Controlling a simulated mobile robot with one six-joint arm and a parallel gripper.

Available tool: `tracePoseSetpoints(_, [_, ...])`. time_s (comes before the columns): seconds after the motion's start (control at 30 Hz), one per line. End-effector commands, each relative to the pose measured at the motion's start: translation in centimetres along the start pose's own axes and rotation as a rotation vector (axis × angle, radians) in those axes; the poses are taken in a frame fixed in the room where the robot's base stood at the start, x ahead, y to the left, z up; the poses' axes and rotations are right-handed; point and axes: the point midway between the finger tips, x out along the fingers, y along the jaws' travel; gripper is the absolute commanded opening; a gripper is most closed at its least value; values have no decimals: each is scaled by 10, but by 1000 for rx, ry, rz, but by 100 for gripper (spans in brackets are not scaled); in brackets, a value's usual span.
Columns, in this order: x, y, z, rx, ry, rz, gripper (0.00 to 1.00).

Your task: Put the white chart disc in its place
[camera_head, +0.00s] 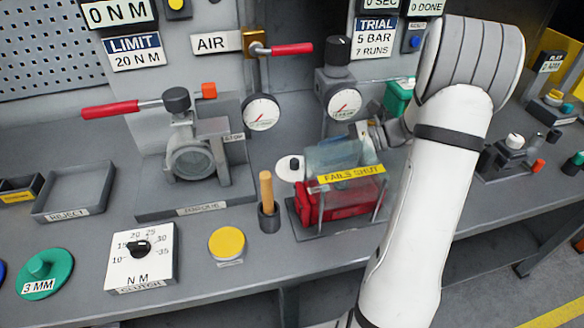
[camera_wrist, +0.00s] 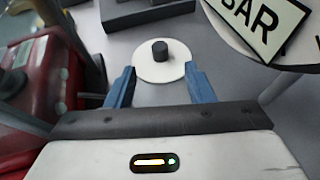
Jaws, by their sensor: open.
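The white chart disc (camera_head: 285,174) with a small dark knob lies on the bench at the left end of the red actuator. In the wrist view the disc (camera_wrist: 147,72) is ahead of my gripper (camera_wrist: 160,86), centred between two blue fingertips. The fingers are apart, with nothing held; I cannot tell their exact height over the bench. In the head view my gripper (camera_head: 376,134) is right of the disc, behind the actuator and partly hidden by my arm. I cannot tell which spot is the disc's place.
The red actuator (camera_head: 325,202) with its clear cover and "FAILS SHUT" label is close beside my gripper, at the left of the wrist view. A white gauge (camera_head: 344,104) is behind. A wooden-handled tool (camera_head: 266,190) stands in a holder. A yellow disc (camera_head: 227,243) lies in front.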

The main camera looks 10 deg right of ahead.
Motion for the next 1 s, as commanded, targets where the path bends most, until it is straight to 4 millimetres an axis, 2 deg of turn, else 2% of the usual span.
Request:
tracePoseSetpoints(0.1, [17, 1, 0, -1, 1, 3, 48])
tracePoseSetpoints(0.33, [36, 1, 0, -2, 2, 3, 48])
tracePoseSetpoints(0.6, [77, 1, -1, -2, 3, 3, 48])
tracePoseSetpoints(0.7, [84, 1, -1, -2, 4, 2, 48])
tracePoseSetpoints(0.93, [84, 1, -1, -3, 4, 1, 48])
tracePoseSetpoints(1.0, [84, 0, -1, -3, 4, 1, 43])
